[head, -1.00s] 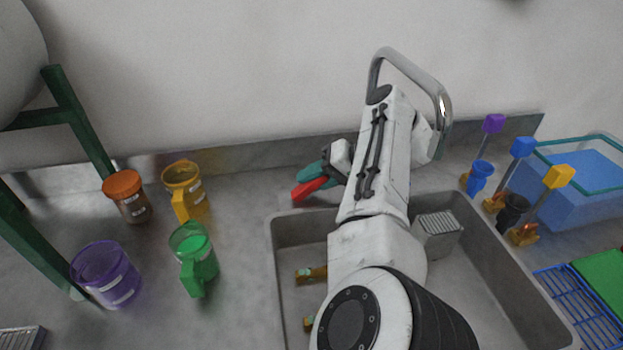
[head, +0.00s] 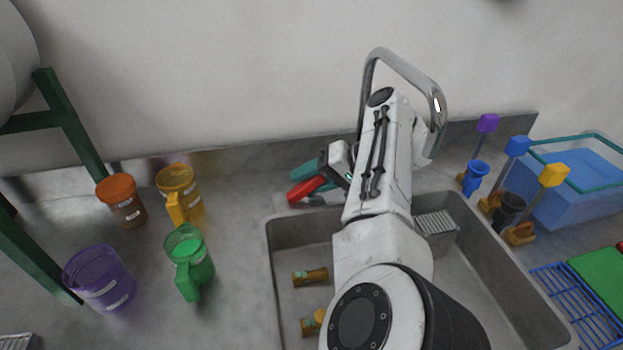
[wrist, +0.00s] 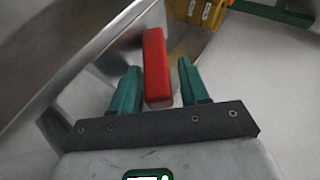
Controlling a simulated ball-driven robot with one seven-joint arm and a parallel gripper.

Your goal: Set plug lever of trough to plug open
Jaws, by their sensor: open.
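The red lever (head: 306,189), which I take to be the trough's plug lever, is at the back left corner of the grey sink trough (head: 272,262). My gripper (head: 309,180) is open around it, with one teal finger showing behind the lever. In the wrist view the red lever (wrist: 157,68) stands between the two teal fingers of my gripper (wrist: 158,76). A small gap shows on each side, wider on the right.
A chrome faucet (head: 405,68) arches behind my arm. Brass-coloured pieces (head: 310,277) lie in the trough. A blue bin (head: 575,185) is at right.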

